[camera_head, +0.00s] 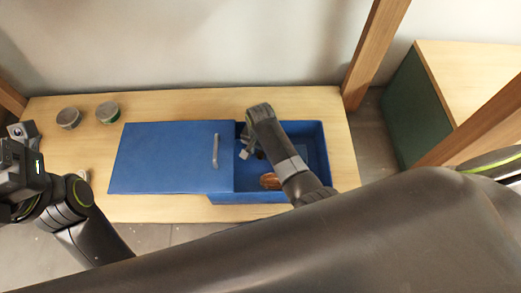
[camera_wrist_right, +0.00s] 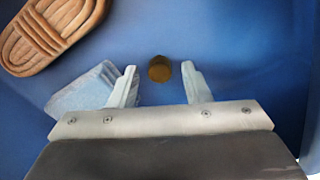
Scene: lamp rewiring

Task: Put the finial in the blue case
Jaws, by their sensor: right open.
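The blue case (camera_head: 312,150) stands on the wooden table with its right part uncovered. A small round brass-brown piece, which looks like the finial (camera_wrist_right: 160,68), lies on the blue floor of the case in the right wrist view. My right gripper (camera_head: 247,150) is open inside the case. Its two fingers (camera_wrist_right: 160,86) are on either side of the finial, apart from it, with nothing between them touching. The finial is hidden by my right arm in the head view. My left gripper (camera_head: 18,150) is at the left edge, and its fingers are unclear.
A flat blue lid (camera_head: 165,158) with a grey handle (camera_head: 215,150) covers the case's left part. A brown ridged object (camera_wrist_right: 45,32) and a pale blue piece (camera_wrist_right: 85,88) lie inside the case. Two round tins (camera_head: 68,118) (camera_head: 108,112) stand at the table's back left.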

